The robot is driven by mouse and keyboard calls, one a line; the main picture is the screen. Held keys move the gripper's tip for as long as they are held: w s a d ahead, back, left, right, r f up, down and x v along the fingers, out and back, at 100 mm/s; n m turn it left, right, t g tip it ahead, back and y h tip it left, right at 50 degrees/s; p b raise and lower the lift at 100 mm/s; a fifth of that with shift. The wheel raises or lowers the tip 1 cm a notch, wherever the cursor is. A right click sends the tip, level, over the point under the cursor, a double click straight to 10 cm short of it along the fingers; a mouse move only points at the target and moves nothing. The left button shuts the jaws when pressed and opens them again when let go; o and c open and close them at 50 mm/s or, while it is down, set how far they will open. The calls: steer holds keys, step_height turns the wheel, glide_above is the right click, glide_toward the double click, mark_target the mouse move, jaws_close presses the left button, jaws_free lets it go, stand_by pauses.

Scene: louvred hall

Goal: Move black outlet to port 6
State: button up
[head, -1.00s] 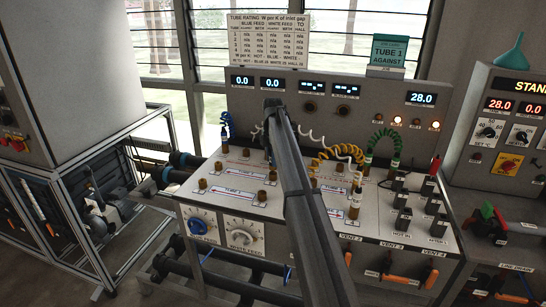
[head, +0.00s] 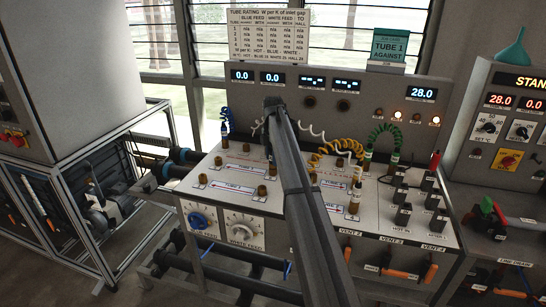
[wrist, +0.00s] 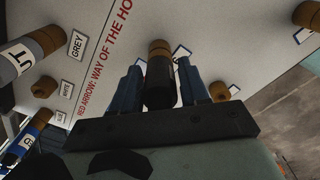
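A black plug with a brass collar (wrist: 158,72) stands at the panel in the wrist view, between my gripper's two blue fingers (wrist: 160,85). The fingers lie close on both sides of it; whether they press on it is unclear. A grey plug (wrist: 28,52) and a blue plug (wrist: 28,135) show at the left of the wrist view. A number 6 is not readable on any port.
The sloped panel (head: 240,205) carries several brass ports, including a free-looking one (head: 203,183). A blue coiled cord (head: 226,117), a yellow one (head: 335,147) and a green one (head: 383,130) rise around it.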

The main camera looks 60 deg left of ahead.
steer(key=shift+o, duration=1.4)
steer(key=shift+r, duration=0.1)
steer(key=shift+r, duration=2.4)
step_height(320, 180, up, 14)
steer(key=shift+f, duration=0.15)
